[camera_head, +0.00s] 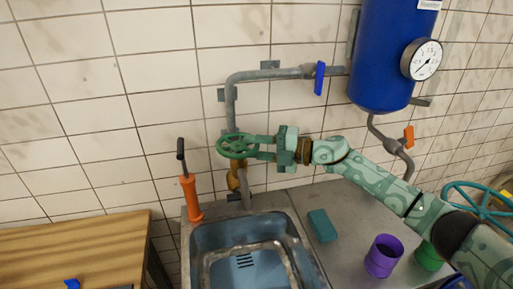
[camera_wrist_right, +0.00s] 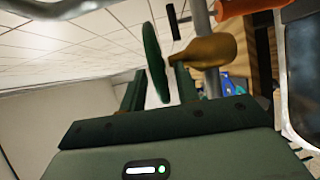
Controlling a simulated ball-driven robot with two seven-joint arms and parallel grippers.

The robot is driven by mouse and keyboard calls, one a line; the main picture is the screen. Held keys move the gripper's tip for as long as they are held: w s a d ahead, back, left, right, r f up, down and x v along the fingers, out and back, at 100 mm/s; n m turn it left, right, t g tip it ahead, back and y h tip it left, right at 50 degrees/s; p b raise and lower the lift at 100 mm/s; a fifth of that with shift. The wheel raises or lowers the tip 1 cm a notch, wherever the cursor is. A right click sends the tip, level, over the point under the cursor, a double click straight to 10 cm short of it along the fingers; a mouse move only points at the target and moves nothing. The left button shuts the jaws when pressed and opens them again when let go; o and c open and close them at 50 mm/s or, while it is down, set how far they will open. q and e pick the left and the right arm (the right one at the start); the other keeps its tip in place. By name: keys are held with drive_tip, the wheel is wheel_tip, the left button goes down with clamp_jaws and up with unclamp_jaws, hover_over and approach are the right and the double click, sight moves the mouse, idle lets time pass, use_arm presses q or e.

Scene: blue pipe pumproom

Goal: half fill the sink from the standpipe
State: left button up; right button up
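The sink (camera_head: 200,235) is a metal basin at the bottom centre of the head view; its slotted drain shows clearly, and I cannot tell whether water lies in it. The standpipe (camera_head: 230,105) runs down the tiled wall behind it to a brass valve (camera_head: 235,180) and a spout over the sink. A green handwheel (camera_head: 232,148) sits on the valve. My right gripper (camera_head: 257,147) is at the wheel's right side. In the right wrist view its fingers stand apart with the wheel (camera_wrist_right: 153,60) edge-on between them, gaps showing. My left gripper is out of view.
An orange hand pump (camera_head: 191,195) stands at the sink's left corner. A green sponge (camera_head: 322,225), a purple cup (camera_head: 383,256) and a green cup (camera_head: 428,257) are on the counter. A blue tank (camera_head: 385,60) with a gauge hangs above. A wooden table (camera_head: 80,240) is left.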

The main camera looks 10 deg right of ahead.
drive_tip(key=b+v, duration=0.2)
drive_tip(key=v, duration=1.4)
drive_tip(key=shift+o, duration=0.3)
drive_tip(key=shift+s+d, duration=0.1)
drive_tip(key=shift+d, duration=0.05)
idle(2.7)
